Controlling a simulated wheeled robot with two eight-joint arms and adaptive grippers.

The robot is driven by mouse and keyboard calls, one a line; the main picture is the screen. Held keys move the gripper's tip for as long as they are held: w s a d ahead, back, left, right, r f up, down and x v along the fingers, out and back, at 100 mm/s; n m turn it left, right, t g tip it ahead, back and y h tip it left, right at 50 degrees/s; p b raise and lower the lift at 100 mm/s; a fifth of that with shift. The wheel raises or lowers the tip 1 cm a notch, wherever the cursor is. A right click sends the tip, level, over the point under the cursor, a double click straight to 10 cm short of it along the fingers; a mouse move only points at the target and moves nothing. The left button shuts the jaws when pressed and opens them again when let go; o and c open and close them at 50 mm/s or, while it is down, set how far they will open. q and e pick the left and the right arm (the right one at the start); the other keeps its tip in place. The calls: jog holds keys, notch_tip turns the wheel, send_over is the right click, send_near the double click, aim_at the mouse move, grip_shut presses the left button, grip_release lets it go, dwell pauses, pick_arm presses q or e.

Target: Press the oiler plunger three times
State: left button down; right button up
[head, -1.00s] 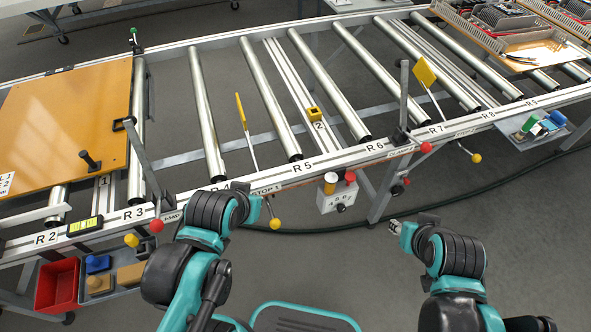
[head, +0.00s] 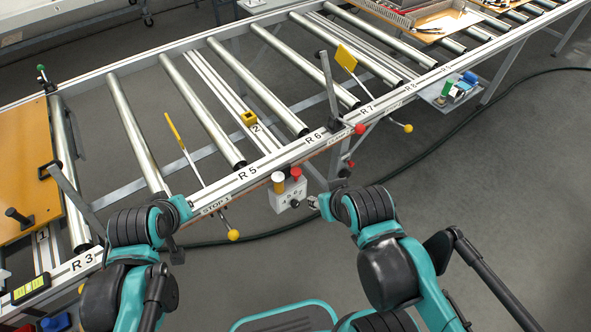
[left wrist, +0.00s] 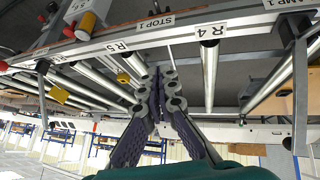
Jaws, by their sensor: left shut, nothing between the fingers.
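A small white box (head: 287,196) hangs on the front rail between R5 and R6. It carries an amber cylinder (head: 278,183) and a red knob (head: 296,173), which looks like the oiler plunger. In the left wrist view the amber cylinder (left wrist: 85,25) and red knob (left wrist: 69,32) show at upper left, apart from the fingers. My left gripper (left wrist: 160,78) is shut and empty. In the head view my left gripper (head: 176,252) is before the rail, left of the box. My right gripper (head: 313,202) is close to the box's right side; its finger opening is unclear.
The STOP 1 lever with a yellow ball (head: 233,235) sticks out between my left gripper and the box. A red-balled lever (head: 359,129) stands right of the box. An orange board (head: 25,170) lies on the left rollers.

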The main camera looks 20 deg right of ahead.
pick_arm(q)
jog(key=w+d+r+n+h+p, duration=0.1)
jog(key=w+d+n+p, duration=0.1)
jog(key=w+d+n, duration=0.6)
jog(key=n+h+p, duration=0.3)
jog(key=n+p, duration=0.1)
jog(key=n, duration=0.5)
send_over(296, 173)
notch_tip(296, 173, down, 12)
jog(key=shift+a+f, duration=0.1)
jog(key=shift+f, duration=0.05)
jog(key=shift+f+b, duration=0.1)
jog(key=shift+b, duration=0.25)
notch_tip(296, 173, down, 8)
jog(key=b, duration=0.6)
jog(key=shift+f, duration=0.25)
jog(key=shift+f+b, duration=0.45)
